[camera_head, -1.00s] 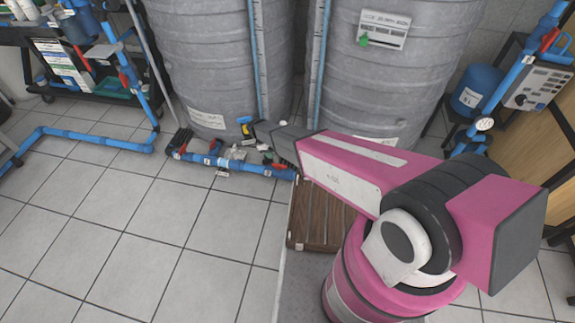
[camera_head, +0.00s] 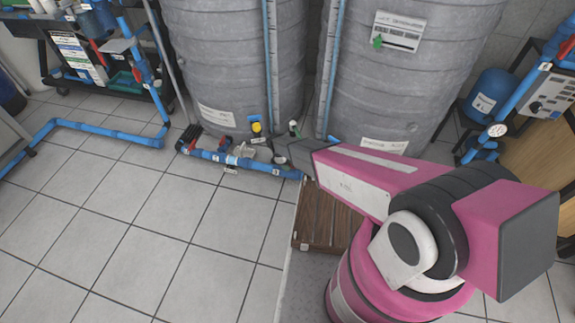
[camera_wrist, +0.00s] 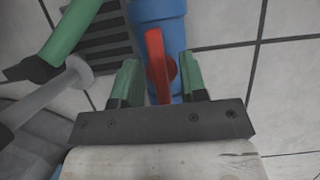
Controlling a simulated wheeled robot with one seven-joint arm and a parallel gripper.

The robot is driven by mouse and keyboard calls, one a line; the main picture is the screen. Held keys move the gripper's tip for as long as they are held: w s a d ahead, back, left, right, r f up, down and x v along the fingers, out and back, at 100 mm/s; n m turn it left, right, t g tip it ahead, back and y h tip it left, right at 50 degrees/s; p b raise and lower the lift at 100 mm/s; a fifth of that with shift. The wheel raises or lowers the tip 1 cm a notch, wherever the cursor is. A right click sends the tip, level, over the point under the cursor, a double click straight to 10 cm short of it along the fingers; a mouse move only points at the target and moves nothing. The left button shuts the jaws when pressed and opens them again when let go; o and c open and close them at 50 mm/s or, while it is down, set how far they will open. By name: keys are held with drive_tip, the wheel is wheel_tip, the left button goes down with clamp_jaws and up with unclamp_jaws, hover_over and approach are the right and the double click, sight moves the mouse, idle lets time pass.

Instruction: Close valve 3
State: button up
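My gripper (camera_wrist: 160,80) shows in the wrist view with its two green fingers apart. A red valve handle (camera_wrist: 157,62) stands between the fingers, with a gap visible on each side. The handle sits on a blue pipe (camera_wrist: 157,12) and runs roughly along it in this view. In the head view, the low blue pipe (camera_head: 240,162) lies on the floor in front of the grey tanks, with small red handles (camera_head: 190,136) at its left. My arm reaches to its right end, and my fingers are hidden there.
Two large grey tanks (camera_head: 235,70) stand close behind the pipe. A green rod (camera_wrist: 72,28) and a grey rod (camera_wrist: 55,90) are left of the fingers. A brown slatted box (camera_head: 322,220) lies below my arm. The tiled floor (camera_head: 140,230) at left is clear.

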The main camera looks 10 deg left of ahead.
clamp_jaws()
drive_tip(key=shift+m, duration=0.3)
drive_tip(key=m+g, duration=0.1)
drive_tip(key=m, duration=0.3)
drive_tip(key=shift+g+y, duration=0.3)
drive_tip(key=shift+g, duration=0.1)
drive_tip(key=m+g+y, duration=0.1)
drive_tip(key=m, duration=0.4)
drive_tip(key=m+g+y, duration=0.1)
drive_tip(key=m, duration=0.3)
drive_tip(key=shift+y, duration=0.4)
drive_tip(key=shift+m+y, duration=0.8)
drive_tip(key=shift+m, duration=1.4)
